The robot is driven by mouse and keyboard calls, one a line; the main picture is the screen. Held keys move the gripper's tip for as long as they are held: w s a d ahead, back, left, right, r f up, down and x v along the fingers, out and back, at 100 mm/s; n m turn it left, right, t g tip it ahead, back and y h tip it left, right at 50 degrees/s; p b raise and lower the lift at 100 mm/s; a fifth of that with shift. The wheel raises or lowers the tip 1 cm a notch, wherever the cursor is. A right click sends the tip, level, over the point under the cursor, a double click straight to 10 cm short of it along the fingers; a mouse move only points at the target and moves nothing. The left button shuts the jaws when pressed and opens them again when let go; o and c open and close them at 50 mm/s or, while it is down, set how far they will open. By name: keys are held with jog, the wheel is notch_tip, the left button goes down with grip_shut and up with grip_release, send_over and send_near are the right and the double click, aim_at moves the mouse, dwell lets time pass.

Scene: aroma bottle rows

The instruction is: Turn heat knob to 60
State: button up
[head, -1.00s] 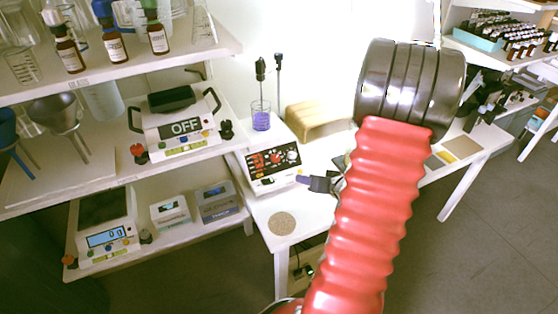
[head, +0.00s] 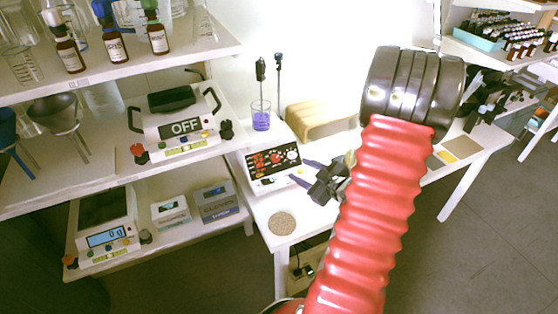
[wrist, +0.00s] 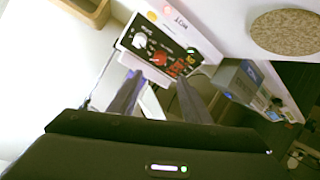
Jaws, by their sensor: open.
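The hot plate stirrer (head: 268,179) stands on the white table, its black control panel facing front. The panel carries a white knob (head: 292,155) and red parts. In the wrist view the panel (wrist: 150,32) shows the white knob (wrist: 139,41) and a red knob (wrist: 159,58). Their labels and settings are too small to read, so I cannot tell which is the heat knob. My gripper (head: 298,170) is open and empty in front of the panel's right side. In the wrist view my gripper (wrist: 158,79) points at the panel, with both knobs beyond its fingertips.
A beaker of purple liquid (head: 261,121) stands on the stirrer's top. A round cork mat (head: 282,223) lies in front of it. A wooden stand (head: 318,118) is behind. Shelves with a device reading OFF (head: 186,127) and scales are at left.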

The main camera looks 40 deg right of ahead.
aim_at(276, 159)
jog(key=shift+w, duration=0.15)
jog(key=x, duration=1.3)
jog(key=shift+w+f, duration=0.2)
jog(key=shift+w, duration=0.05)
jog(key=c, duration=1)
jog(key=shift+c, duration=0.2)
jog(key=shift+m+h, duration=0.5)
jog(key=shift+m, duration=0.8)
